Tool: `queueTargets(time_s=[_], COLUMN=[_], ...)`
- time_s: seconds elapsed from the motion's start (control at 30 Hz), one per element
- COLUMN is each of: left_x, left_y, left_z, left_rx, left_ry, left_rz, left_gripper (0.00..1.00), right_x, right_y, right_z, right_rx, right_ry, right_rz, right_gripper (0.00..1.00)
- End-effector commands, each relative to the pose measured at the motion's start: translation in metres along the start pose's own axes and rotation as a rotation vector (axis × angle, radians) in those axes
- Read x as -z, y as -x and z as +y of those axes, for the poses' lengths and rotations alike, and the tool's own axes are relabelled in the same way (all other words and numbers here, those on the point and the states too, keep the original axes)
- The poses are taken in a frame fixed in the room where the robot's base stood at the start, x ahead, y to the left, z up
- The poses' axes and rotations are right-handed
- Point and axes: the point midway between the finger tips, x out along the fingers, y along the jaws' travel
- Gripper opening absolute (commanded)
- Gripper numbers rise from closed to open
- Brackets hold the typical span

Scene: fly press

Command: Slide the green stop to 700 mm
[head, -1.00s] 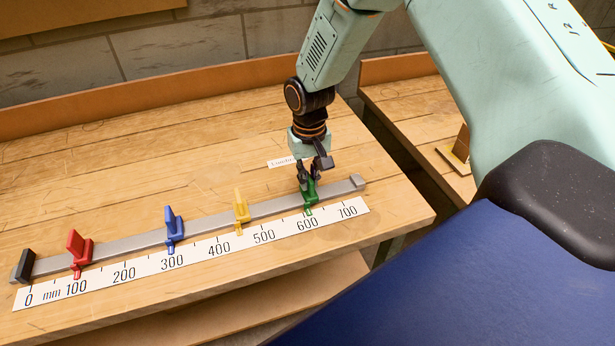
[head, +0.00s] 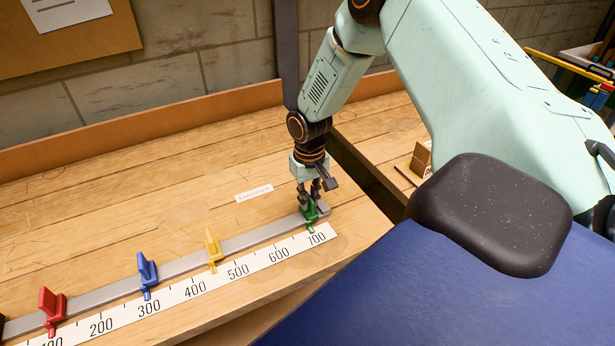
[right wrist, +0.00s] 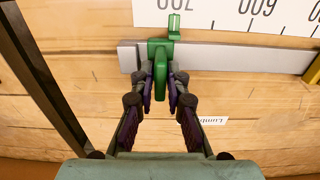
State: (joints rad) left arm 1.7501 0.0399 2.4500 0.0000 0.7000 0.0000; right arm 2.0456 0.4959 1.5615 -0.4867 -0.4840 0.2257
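The green stop (head: 310,213) sits on the grey rail (head: 262,235) near its right end. Its pointer is at or very near the 700 mark of the white scale (head: 262,262). My right gripper (head: 309,200) is upright over the rail with its fingers on the green stop. In the right wrist view, the green stop's fin (right wrist: 160,72) stands between the two fingertips (right wrist: 161,95), which close on it from both sides. There the pointer lines up closely with the upside-down 700 label. My left gripper is not in view.
The yellow stop (head: 213,250), blue stop (head: 147,273) and red stop (head: 51,308) stand on the rail farther left. A small paper label (head: 254,193) lies behind the rail. A second bench (head: 380,125) stands beyond a gap at the right.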

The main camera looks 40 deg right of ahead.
Motion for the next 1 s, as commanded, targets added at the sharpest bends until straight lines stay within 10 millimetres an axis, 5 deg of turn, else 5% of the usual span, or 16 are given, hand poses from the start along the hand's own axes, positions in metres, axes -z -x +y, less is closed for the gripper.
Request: queueTargets(time_s=[0.2, 0.57, 1.0], left_x=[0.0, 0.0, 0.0], left_y=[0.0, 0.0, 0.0], left_z=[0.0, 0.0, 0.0], left_rx=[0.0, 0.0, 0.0], left_ry=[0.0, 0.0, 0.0], left_rz=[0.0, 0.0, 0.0], left_gripper=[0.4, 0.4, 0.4], right_x=[0.0, 0.001, 0.001], right_y=[0.0, 0.005, 0.084], right_z=[0.0, 0.0, -0.001], right_rx=[0.0, 0.001, 0.002], right_ry=[0.0, 0.0, 0.001], right_rz=[0.001, 0.003, 0.005], right_gripper=[0.34, 0.34, 0.34])
